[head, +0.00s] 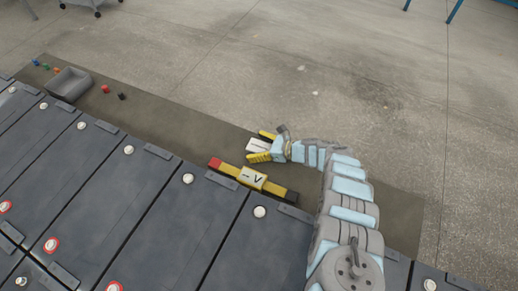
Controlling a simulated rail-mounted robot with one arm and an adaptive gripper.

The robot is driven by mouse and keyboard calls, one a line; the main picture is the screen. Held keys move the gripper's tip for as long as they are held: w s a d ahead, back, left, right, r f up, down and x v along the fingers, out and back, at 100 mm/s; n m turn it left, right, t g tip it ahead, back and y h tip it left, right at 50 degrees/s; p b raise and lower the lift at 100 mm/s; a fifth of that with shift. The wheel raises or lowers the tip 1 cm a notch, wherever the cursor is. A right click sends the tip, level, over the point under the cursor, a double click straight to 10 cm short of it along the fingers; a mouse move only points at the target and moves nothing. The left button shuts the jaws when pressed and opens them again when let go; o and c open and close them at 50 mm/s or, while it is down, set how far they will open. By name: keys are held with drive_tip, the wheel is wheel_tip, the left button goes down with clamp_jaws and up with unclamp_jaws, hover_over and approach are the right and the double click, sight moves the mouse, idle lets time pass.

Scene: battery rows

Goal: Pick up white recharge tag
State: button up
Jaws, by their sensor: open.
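A white tag (256,145) lies on the dark floor strip beyond the row of batteries, in the middle of the head view. My gripper (259,145) is open, with its yellow fingers on either side of the tag. Whether the fingers touch the tag or hover above it, I cannot tell. The print on the tag is too small to read.
A voltage tester (252,178), yellow with red and black ends, lies at the battery edge close to my gripper. Dark battery panels (170,220) fill the lower left. A grey bin (68,84) and several small coloured pieces sit at the upper left. Open concrete floor (330,70) lies beyond.

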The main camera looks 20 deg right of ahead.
drive_tip(key=c, duration=1.3)
drive_tip(key=shift+r, duration=0.2)
drive_tip(key=shift+c, duration=0.2)
wheel_tip(320, 180, up, 3)
drive_tip(key=shift+r+p, duration=0.2)
drive_tip(key=shift+p, duration=0.8)
drive_tip(key=s+a+r+p, duration=0.3)
drive_tip(key=s+r+p, duration=0.85)
drive_tip(key=p, duration=0.55)
wheel_tip(320, 180, up, 6)
drive_tip(key=p, duration=0.7)
hover_over(256, 146)
drive_tip(key=s+a, duration=0.2)
drive_tip(key=s, duration=0.2)
drive_tip(key=shift+w+a+y, duration=0.15)
drive_tip(key=shift+w+y, duration=0.05)
drive_tip(key=shift+y, duration=0.1)
